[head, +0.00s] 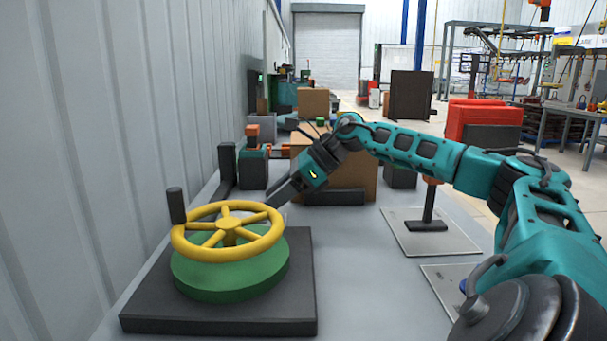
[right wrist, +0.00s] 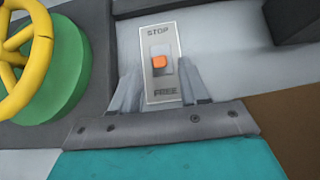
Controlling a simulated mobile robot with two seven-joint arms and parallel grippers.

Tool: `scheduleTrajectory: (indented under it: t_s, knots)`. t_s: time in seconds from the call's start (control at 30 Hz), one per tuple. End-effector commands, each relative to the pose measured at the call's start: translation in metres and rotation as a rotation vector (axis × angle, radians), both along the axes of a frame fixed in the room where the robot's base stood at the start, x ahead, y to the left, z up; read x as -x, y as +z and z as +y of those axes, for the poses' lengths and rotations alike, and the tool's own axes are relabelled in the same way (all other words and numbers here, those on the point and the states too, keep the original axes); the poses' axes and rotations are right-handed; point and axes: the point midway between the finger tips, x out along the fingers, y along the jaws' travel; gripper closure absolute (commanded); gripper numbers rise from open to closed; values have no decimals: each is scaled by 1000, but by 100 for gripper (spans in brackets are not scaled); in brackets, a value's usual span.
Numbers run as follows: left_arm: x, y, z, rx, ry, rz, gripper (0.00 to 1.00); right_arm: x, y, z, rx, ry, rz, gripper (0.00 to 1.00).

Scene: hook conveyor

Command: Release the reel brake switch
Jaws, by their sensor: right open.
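The reel brake switch (right wrist: 160,61) shows in the right wrist view as an orange knob on a pale plate marked STOP above and FREE below. The knob sits near the plate's middle; which position it is in I cannot tell. My right gripper (right wrist: 160,70) is open, with one finger on each side of the plate and nothing held. Whether the fingers touch the plate is unclear. In the head view my right gripper (head: 281,194) points down just behind the yellow handwheel, and the switch is hidden there. My left gripper is not in view.
The yellow handwheel (head: 228,224) stands on a green drum (head: 230,270) and dark base plate (head: 220,320), close to the gripper. A cardboard box (head: 355,180) and a dark bar (head: 335,198) stand behind. A corrugated wall (head: 90,130) bounds the left.

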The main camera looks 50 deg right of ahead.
Motion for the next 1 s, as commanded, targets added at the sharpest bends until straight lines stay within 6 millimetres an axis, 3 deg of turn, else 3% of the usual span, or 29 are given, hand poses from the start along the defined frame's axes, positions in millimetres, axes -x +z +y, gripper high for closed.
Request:
scheduleTrajectory:
  t_s: [0.2, 0.4, 1.0]
  knots:
    - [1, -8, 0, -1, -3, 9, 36, 26, 28, -22, 7, -3, 0, 55]
    - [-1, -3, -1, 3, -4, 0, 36, 46, 52, -38, 3, -2, -1, 55]
    - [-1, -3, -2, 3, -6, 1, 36, 55, 61, -44, 1, 1, 1, 55]
